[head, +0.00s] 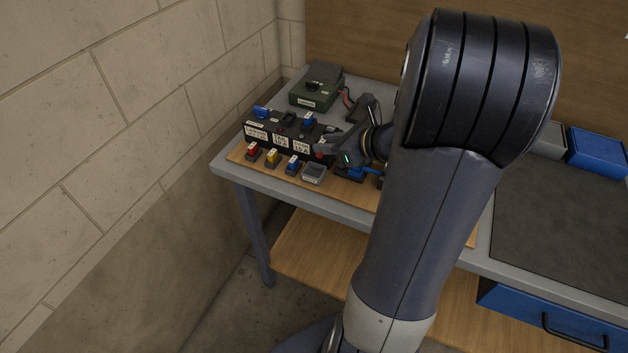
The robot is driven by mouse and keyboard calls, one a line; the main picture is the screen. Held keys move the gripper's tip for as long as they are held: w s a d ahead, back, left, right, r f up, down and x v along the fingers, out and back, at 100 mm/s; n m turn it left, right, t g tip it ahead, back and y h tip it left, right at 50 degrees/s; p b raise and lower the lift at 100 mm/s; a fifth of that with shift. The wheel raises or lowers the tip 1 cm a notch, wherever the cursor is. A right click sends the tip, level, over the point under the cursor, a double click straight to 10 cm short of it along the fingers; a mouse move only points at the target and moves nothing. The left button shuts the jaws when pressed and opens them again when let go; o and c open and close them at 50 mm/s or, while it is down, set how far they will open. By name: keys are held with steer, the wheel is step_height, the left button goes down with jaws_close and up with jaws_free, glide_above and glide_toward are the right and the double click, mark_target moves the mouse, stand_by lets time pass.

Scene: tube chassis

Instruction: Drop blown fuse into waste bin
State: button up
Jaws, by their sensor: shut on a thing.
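My gripper (324,152) is at the right end of the black fuse block (262,134), close above the bench. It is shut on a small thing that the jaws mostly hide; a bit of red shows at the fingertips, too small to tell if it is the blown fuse. A small grey open-topped container (314,173), perhaps the waste bin, sits just in front of and below the gripper. Its inside looks empty. Red (254,149), yellow (272,156) and blue (292,163) labelled pieces stand in a row left of it.
A green box (316,92) with red and black leads stands behind the block. A blue object (349,174) lies right of the grey container, partly under my gripper. My arm hides the bench's middle. A blue bin (598,150) stands at the far right beside a dark mat (560,220).

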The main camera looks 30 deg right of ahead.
steer(key=shift+f, duration=0.25)
steer(key=o, duration=1)
steer(key=v, duration=1.1)
steer(key=shift+a+f, duration=0.1)
steer(key=shift+f, duration=0.05)
